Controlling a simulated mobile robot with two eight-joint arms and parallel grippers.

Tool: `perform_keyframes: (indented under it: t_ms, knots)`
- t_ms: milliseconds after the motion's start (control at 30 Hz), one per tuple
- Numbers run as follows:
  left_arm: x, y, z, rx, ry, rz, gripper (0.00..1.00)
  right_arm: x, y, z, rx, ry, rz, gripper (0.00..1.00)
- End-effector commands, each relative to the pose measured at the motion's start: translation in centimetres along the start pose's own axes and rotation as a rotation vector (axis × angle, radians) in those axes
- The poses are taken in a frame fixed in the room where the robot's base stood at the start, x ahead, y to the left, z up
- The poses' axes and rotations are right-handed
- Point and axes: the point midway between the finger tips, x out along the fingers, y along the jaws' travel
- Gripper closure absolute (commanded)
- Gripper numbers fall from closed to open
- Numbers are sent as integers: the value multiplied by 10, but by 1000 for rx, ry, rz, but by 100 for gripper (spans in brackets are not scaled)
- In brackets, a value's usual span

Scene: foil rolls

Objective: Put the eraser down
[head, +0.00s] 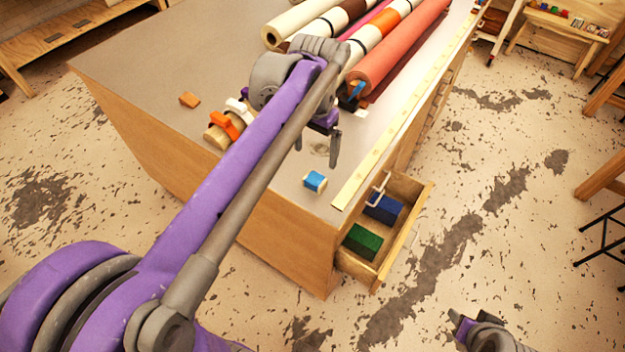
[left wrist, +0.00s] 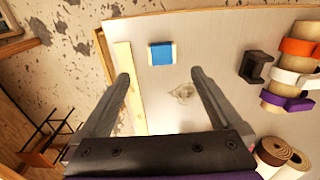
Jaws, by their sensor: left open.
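The eraser, a small block with a blue sleeve and pale ends (head: 315,182), lies on the grey worktop near its front corner. It also shows in the left wrist view (left wrist: 161,53), flat on the surface, beyond the fingertips. My left gripper (head: 317,148) is open above the worktop, just behind the eraser in the head view. In the left wrist view its fingers (left wrist: 160,76) are spread with nothing between them, apart from the eraser. My right gripper (head: 461,325) shows only in part at the bottom right, away from the table; its jaws are unclear.
A yellow ruler strip (head: 395,135) runs along the worktop's right edge. An open drawer (head: 403,247) below holds a blue block (head: 383,208) and a green block (head: 363,241). Several rolls (head: 398,45) lie at the back. An orange block (head: 189,100) lies left.

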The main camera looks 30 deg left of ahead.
Motion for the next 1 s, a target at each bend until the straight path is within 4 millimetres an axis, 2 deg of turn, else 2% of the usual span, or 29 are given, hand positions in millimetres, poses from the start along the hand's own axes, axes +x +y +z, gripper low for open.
perform_keyframes:
  t_ms: [167, 300, 500, 667, 1000]
  knots:
    - [28, 28, 42, -16, 129, -21, 1, 0, 0, 0, 0, 0, 0, 50]
    - [64, 50, 83, -38, 267, -29, 1, 0, 0, 0, 0, 0, 0, 50]
    - [108, 69, 125, -63, 414, -20, 1, 0, 0, 0, 0, 0, 0, 50]
    - [123, 74, 137, -72, 461, -14, 1, 0, 0, 0, 0, 0, 0, 50]
    - [123, 75, 138, -74, 464, -13, 1, 0, 0, 0, 0, 0, 0, 50]
